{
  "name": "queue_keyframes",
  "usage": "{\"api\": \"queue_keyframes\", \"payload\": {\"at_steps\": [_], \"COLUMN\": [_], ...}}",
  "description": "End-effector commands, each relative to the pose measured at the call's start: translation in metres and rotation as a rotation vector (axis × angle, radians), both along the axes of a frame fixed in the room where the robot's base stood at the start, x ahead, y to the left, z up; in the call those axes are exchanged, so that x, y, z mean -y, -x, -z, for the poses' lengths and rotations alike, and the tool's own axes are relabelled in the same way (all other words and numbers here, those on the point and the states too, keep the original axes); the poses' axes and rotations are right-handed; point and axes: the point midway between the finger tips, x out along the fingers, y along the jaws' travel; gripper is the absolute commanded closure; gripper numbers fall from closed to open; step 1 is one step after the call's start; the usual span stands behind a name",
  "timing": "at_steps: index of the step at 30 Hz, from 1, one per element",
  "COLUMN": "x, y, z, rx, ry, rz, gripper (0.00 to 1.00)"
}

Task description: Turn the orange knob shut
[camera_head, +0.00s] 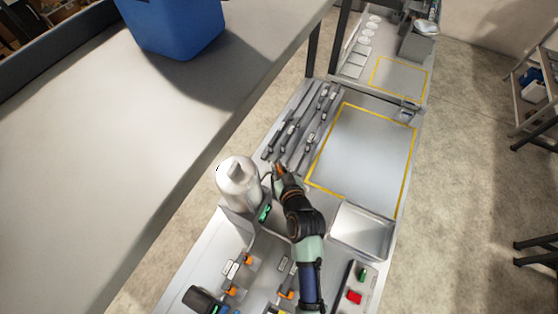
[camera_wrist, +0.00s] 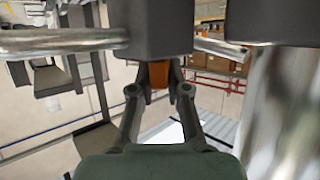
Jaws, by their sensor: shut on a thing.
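The orange knob (camera_wrist: 159,75) shows in the wrist view between the two fingers of my gripper (camera_wrist: 159,92), below a dark grey block. My gripper is shut on it, and the fingers hide part of its sides. In the head view my gripper (camera_head: 280,176) is beside the white dispenser bottle (camera_head: 238,182), at its right. A small patch of orange shows there at the fingertips. The knob's angle is too small to read in the head view.
Other orange-tipped valves (camera_head: 232,291) sit on the bench nearer the camera. An empty metal tray (camera_head: 361,229) lies at the right. A yellow-framed panel (camera_head: 365,150) is clear. A blue bin (camera_head: 175,25) stands on the left table.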

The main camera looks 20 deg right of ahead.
Motion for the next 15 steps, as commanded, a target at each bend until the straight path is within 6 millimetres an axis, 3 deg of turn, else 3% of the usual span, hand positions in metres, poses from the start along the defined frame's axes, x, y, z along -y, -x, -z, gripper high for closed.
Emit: {"api": "queue_keyframes", "payload": {"at_steps": [1, 15], "x": [-0.0027, -0.0012], "y": [-0.0001, -0.0011], "z": [-0.007, 0.0003], "rx": [-0.001, 0.003], "ry": [0.001, -0.001], "rz": [0.035, 0.329], "gripper": [1.0, 1.0]}}
